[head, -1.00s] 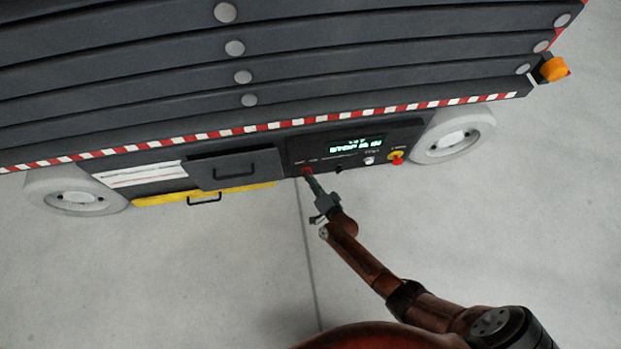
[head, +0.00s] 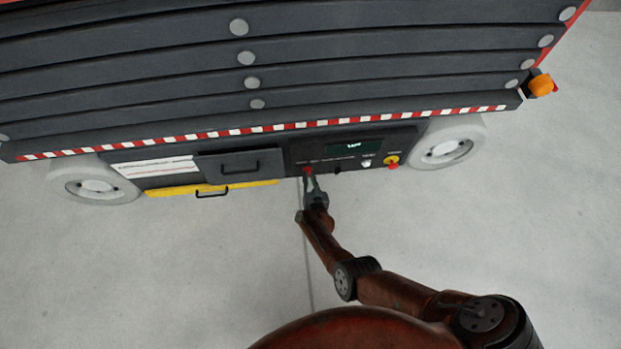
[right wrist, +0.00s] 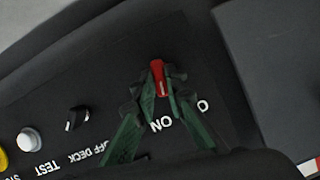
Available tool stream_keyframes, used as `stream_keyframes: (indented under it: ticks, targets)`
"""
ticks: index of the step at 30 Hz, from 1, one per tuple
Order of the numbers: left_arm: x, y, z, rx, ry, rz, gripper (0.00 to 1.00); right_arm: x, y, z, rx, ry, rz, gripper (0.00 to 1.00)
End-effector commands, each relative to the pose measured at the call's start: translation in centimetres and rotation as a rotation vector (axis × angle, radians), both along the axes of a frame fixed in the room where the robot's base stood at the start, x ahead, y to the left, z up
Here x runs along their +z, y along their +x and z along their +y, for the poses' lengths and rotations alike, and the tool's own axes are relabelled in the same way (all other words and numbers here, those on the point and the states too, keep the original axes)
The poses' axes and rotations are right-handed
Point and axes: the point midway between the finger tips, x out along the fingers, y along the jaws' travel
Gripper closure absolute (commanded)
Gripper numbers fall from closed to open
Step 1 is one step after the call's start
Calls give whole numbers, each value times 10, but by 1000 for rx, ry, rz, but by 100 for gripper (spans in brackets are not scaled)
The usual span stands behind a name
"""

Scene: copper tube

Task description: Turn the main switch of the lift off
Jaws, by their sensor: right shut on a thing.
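The lift's main switch is a red knob (right wrist: 160,74) on the black control panel (right wrist: 105,75). It also shows as a small red spot in the head view (head: 308,170). My right gripper (right wrist: 161,78) is shut on the knob, with one green finger on each side. White letters ON and an O beside them show upside down near the fingers; a finger may hide part of the second label. The panel's display (head: 358,147) is mostly dark, with a small line of text. My left gripper is not in view.
A yellow and red stop button (head: 391,161), a white TEST button (right wrist: 29,139) and a black OFF DECK selector (right wrist: 77,117) sit along the panel. A grey drawer (head: 240,164) is left of the switch. Bare floor (head: 150,270) lies in front.

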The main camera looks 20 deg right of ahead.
Motion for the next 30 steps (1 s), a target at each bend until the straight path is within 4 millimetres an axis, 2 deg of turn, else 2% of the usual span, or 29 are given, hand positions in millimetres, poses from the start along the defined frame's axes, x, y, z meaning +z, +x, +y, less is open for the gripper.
stream_keyframes:
  ticks: [12,28,29,30]
  targets:
    - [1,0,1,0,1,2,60,-1,0,3,2,-174,51,100]
    - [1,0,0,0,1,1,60,0,1,2,3,-198,55,100]
    - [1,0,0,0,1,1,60,0,1,2,3,-198,55,87]
    - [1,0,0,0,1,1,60,0,1,2,3,-198,55,84]
